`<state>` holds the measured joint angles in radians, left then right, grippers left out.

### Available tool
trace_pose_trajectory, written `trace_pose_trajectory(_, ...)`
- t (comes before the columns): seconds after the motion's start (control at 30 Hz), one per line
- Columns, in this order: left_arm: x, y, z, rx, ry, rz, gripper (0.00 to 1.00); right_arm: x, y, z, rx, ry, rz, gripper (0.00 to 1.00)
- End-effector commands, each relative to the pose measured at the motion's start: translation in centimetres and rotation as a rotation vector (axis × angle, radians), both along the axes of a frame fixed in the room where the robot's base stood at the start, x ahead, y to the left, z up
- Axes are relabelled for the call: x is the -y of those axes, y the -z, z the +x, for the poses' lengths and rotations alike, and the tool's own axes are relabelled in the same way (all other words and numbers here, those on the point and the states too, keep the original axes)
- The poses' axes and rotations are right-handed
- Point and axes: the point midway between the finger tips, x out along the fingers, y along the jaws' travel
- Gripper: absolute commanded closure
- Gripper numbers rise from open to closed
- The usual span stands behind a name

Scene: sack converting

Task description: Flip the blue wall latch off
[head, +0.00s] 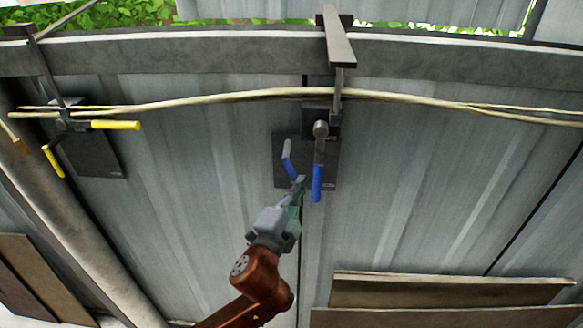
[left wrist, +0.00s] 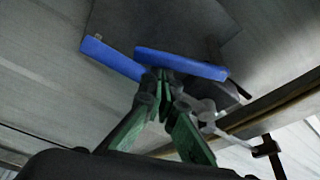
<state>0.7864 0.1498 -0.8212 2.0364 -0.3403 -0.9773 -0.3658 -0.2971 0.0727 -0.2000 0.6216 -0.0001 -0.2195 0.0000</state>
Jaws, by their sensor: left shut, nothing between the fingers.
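The blue wall latch has two blue-covered levers on a dark plate (head: 280,182) on the corrugated wall. The longer lever (head: 317,182) hangs straight down, and the shorter lever (head: 288,160) on its left is slightly tilted. My left gripper (head: 300,181) is shut and empty, with its tips between the lower ends of the two levers. In the left wrist view the closed green fingers (left wrist: 160,76) reach up to the blue levers, one nearer (left wrist: 190,65) and one to its left (left wrist: 110,57). I cannot tell whether they touch. My right gripper is not in view.
A yellow-handled latch (head: 115,125) is on another dark plate at the left. Pale cables (head: 220,96) run across the wall above the blue latch. A metal bar (head: 338,45) juts out above it. Wooden boards (head: 440,291) are at the lower right.

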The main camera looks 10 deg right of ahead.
Motion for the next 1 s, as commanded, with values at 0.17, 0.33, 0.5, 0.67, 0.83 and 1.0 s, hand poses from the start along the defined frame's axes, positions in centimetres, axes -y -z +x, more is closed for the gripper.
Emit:
trace_pose_trajectory(0.17, -0.7, 0.1, 0.2, 0.037, 0.001, 0.124, 1.0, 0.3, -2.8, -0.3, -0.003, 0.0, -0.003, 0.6)
trace_pose_trajectory(0.33, -0.7, 0.5, 0.2, 0.033, -0.001, 0.116, 1.0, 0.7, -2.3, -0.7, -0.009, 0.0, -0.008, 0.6)
trace_pose_trajectory(0.5, 0.0, 0.2, 0.0, 0.033, 0.0, 0.115, 1.0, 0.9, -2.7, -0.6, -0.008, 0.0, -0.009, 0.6)
trace_pose_trajectory(0.67, 2.0, -0.6, -0.4, 0.033, -0.001, 0.115, 1.0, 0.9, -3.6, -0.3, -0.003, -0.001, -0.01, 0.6)
trace_pose_trajectory(0.83, 1.5, -0.3, -2.4, 0.033, -0.001, 0.115, 1.0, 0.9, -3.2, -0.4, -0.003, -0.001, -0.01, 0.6)
trace_pose_trajectory(1.0, -0.4, 0.0, -5.1, 0.033, -0.002, 0.115, 1.0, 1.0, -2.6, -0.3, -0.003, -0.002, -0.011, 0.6)
